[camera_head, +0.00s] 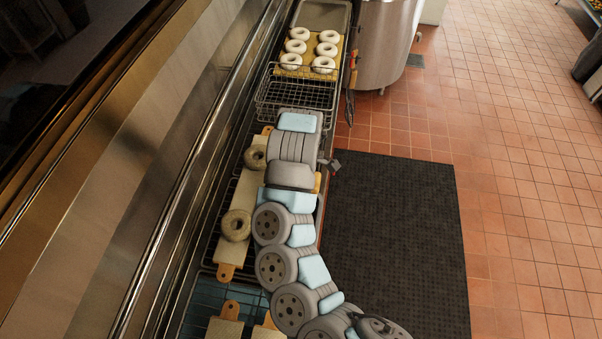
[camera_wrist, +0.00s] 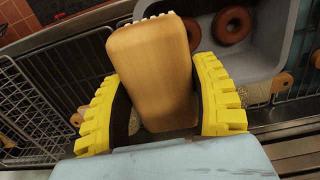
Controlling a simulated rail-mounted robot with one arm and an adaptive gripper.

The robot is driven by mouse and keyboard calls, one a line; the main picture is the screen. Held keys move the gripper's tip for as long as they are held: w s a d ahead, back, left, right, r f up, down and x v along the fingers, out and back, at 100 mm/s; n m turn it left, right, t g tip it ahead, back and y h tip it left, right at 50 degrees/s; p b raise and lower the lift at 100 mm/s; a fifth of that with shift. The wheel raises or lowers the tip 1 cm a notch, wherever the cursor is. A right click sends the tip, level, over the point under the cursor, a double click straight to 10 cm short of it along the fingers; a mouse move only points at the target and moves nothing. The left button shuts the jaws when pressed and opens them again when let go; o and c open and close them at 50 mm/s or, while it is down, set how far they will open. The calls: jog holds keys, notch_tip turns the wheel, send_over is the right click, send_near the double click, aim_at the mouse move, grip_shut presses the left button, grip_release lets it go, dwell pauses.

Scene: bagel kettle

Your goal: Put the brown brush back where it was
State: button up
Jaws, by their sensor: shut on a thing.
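The brown brush (camera_wrist: 153,50) fills the middle of the wrist view as a light-brown wooden block, with pale bristle tufts along its far edge. My gripper (camera_wrist: 162,95) has yellow ridged fingers, one on each side of the block, and is shut on it. The brush is tilted slightly in the view. In the head view my arm hides the gripper, and I cannot make out the brush there. I cannot tell from these frames where the brush stood before.
In the wrist view, a grey bin (camera_wrist: 263,62) holds brown bagels (camera_wrist: 233,24), and a wire rack (camera_wrist: 28,100) lies left. In the head view, a wire basket (camera_head: 292,94), white bagels (camera_head: 299,33) and a bagel board (camera_head: 245,192) line the counter. A steel kettle (camera_head: 386,45) stands behind.

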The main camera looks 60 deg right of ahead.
jog(key=shift+w+d+f+b, duration=0.2)
jog(key=shift+d+f+b, duration=0.15)
jog(key=shift+d+b, duration=0.2)
jog(key=shift+w+d+f+b, duration=0.2)
jog(key=shift+d+f+b, duration=0.15)
jog(key=shift+d+b, duration=0.15)
jog(key=d+b, duration=0.1)
jog(key=b, duration=0.1)
jog(key=w+d+f+b, duration=0.1)
jog(key=b, duration=0.1)
jog(key=w+d+b, duration=0.1)
jog(key=b, duration=0.2)
jog(key=shift+d+f, duration=0.4)
jog(key=shift+w+d+f+b, duration=0.15)
jog(key=shift+w+d+f, duration=0.35)
jog(key=shift+d+f, duration=0.55)
jog(key=shift+w+d+f+b, duration=0.15)
jog(key=shift+w+d+f, duration=0.4)
jog(key=shift+d+f, duration=0.4)
jog(key=shift+w+d+f+b, duration=0.15)
jog(key=shift+w+d+f, duration=0.35)
jog(key=shift+d+f, duration=0.55)
jog(key=shift+f, duration=0.15)
